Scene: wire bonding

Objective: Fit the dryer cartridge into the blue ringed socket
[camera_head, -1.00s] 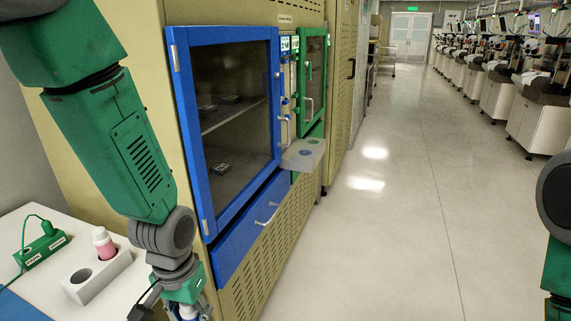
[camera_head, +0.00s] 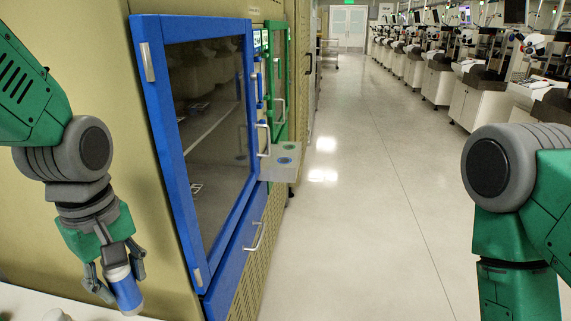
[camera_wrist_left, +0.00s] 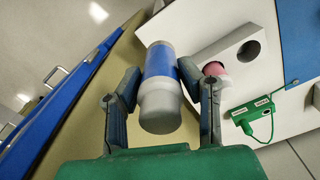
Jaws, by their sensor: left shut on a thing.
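The dryer cartridge (camera_head: 125,291), a white cylinder with a blue band, is held in my left gripper (camera_head: 117,277) at the lower left of the head view. In the left wrist view the cartridge (camera_wrist_left: 160,88) lies between the two fingers of the left gripper (camera_wrist_left: 162,90). The blue ringed socket (camera_head: 284,160) is on top of a small grey shelf (camera_head: 275,174) on the cabinet front, well right of and beyond the gripper. A green ringed socket (camera_head: 289,147) sits behind it. My right arm is at the right edge; its gripper is out of view.
The cabinet's blue-framed glass door (camera_head: 165,110) and handle (camera_head: 263,140) stand between the left gripper and the shelf. A white block (camera_wrist_left: 228,48) with a hole and a pink-labelled bottle (camera_wrist_left: 216,69) is on the bench, near a green box (camera_wrist_left: 252,116). The floor aisle is clear.

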